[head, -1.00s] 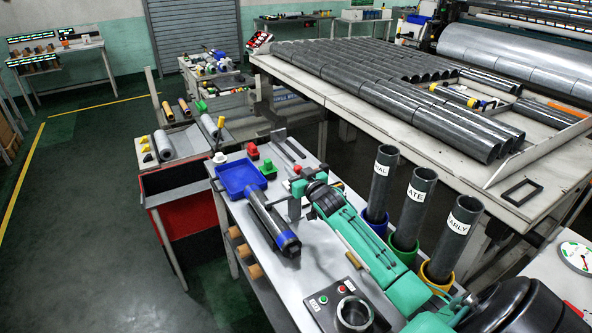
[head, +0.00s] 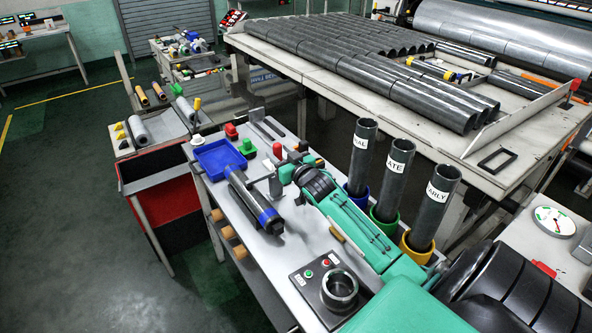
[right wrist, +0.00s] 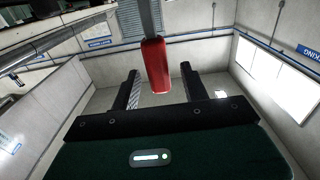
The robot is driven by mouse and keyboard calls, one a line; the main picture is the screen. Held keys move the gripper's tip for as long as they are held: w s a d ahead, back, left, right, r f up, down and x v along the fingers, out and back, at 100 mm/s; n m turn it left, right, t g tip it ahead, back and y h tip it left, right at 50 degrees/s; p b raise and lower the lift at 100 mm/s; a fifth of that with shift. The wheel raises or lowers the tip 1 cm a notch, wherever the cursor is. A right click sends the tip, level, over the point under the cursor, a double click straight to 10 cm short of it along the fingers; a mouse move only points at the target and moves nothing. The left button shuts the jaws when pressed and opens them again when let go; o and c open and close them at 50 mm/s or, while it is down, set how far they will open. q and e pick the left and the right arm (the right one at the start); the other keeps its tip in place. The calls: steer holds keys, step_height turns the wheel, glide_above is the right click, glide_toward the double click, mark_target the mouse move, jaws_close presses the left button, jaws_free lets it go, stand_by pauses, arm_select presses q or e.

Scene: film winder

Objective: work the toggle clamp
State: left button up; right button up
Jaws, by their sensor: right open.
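The toggle clamp shows as a grey metal bracket (head: 275,186) with an upright red-gripped handle (head: 277,151), beside the blue-ended dark roller (head: 250,203) on the narrow bench. My right gripper (head: 288,163) is at the handle, partly hidden by my green wrist and forearm. In the right wrist view its two black fingers are apart, and the red handle grip (right wrist: 157,65) stands between them. A gap shows on each side, so the gripper is open and not closed on it. The clamp's base is hard to make out. My left gripper is not in view.
A blue tray (head: 215,158) and green block (head: 248,148) lie left of the clamp. Labelled upright tubes (head: 392,180) stand close to the right of my forearm. A button box (head: 322,283) with a ring sits at the bench's near end.

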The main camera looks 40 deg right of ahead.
steer(key=s+a+b, duration=0.1)
steer(key=s, duration=0.8)
steer(key=shift+s+b, duration=0.4)
steer(key=shift+a, duration=0.1)
